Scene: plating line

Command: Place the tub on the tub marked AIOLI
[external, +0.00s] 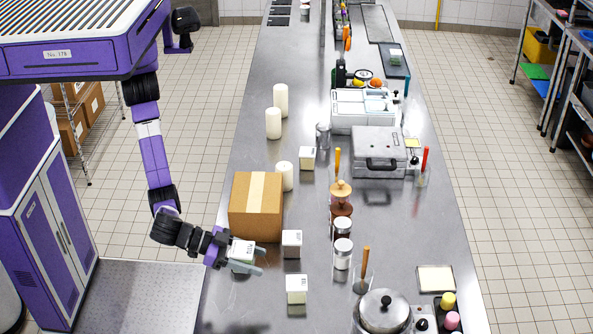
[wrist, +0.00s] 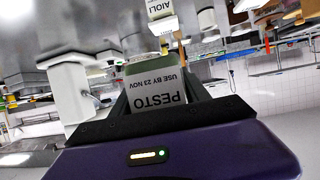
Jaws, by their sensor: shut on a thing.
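My gripper (external: 250,263) is shut on a tub (external: 242,250) low over the near left part of the steel counter, beside the cardboard box. In the wrist view the held tub (wrist: 157,90) reads PESTO, USE BY 23 NOV, with the lettering upside down, and sits between the fingers. Whether it touches the counter is not clear. The tub marked AIOLI (wrist: 160,14) stands beyond it at the top of the wrist view, apart from it.
A cardboard box (external: 256,205) stands close behind my gripper. Jars with pale lids (external: 343,254), a pot (external: 384,312) and a wooden-handled utensil (external: 364,268) are farther right. Another pale tub (external: 307,158) and white cylinders (external: 273,123) stand farther back.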

